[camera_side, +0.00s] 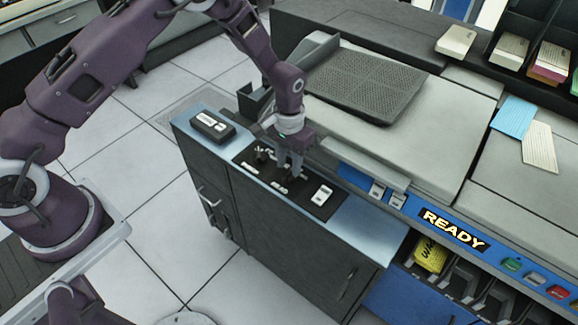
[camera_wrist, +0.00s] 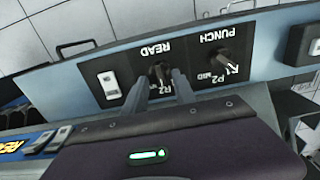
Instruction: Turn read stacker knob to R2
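The read stacker knob (camera_wrist: 160,73) is a dark knob on the black panel beneath the READ label, which appears upside down in the wrist view. An R2 label shows beside it; the knob's pointer direction is unclear. My gripper (camera_wrist: 163,78) points down at this knob, with its two grey fingers apart, one on either side of it. I cannot tell whether the fingers touch it. In the side view my gripper (camera_side: 290,170) is over the panel and hides most of the read knob. The punch knob (camera_wrist: 225,59) stands free, with its pointer near P1.
A white rocker switch (camera_side: 321,195) sits on the panel to the right. The grey machine cover (camera_side: 400,145) rises close behind my gripper, above a lit READY sign (camera_side: 452,229).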

